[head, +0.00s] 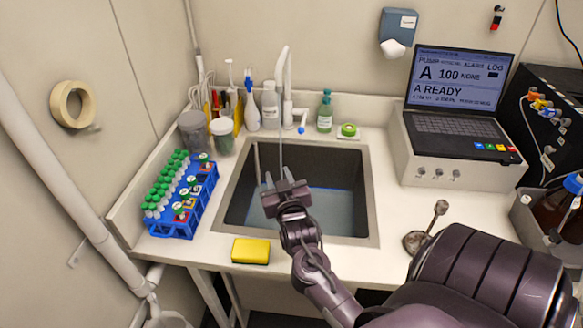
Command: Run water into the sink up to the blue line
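The dark sink (346,165) is set into the white counter. The white tap (287,85) stands behind it, and a thin pale stream (281,140) falls from its spout into the sink. A small blue-tipped part (301,130) sits beside the tap's base. Bluish water (330,200) covers the sink's lower part; I cannot clearly tell the blue line from the water's edge. My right gripper (277,178) is over the sink, empty, with its two fingers apart. It and its arm hide part of the water and front wall. My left gripper is not in view.
A blue rack (190,222) of green-capped tubes stands left of the sink; a yellow sponge (251,251) lies at the front edge. Bottles stand behind the sink. A laptop (458,95) sits on a white box at right. A metal-stemmed object (418,243) stands right of the sink.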

